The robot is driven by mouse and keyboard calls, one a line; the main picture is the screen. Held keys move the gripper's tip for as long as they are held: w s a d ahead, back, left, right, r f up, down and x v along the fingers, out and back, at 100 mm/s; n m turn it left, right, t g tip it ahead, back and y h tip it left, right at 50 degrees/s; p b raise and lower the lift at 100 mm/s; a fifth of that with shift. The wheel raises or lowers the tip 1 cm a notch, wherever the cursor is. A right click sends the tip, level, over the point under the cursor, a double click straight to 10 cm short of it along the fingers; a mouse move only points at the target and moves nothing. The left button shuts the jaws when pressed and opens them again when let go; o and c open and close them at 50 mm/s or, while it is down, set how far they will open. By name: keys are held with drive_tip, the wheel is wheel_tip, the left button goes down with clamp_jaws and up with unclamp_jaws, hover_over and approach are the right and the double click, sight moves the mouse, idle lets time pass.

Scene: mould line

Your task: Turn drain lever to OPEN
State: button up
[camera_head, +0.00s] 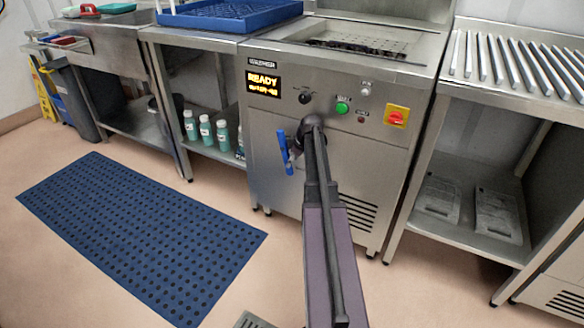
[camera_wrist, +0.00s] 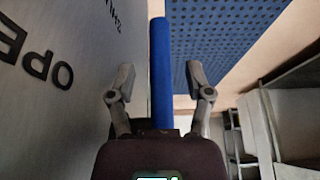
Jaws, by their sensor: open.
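The drain lever is a blue bar (camera_head: 284,152) on the lower front of the steel machine (camera_head: 262,170), hanging nearly upright with a slight tilt in the head view. In the wrist view the blue lever (camera_wrist: 161,65) runs lengthwise between the two fingers of my gripper (camera_wrist: 160,84). My gripper is open, with a gap on each side of the lever, and does not grip it. Upside-down lettering "OPE" (camera_wrist: 36,62) shows on the panel at left, cut off by the frame edge. In the head view my arm hides part of the panel and the fingers are hard to make out.
Above the lever sit a lit READY display (camera_head: 263,84), a black knob (camera_head: 305,97), a green button (camera_head: 342,107) and a red-yellow switch (camera_head: 396,116). Teal bottles (camera_head: 206,130) stand on the shelf at left. A blue floor mat (camera_head: 140,235) lies on open floor.

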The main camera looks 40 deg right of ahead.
drive_tip(key=shift+w+a+f+b, duration=0.1)
drive_tip(key=shift+w+f+b, duration=0.15)
drive_tip(key=shift+f+b, duration=0.25)
drive_tip(key=shift+f, duration=0.1)
clamp_jaws()
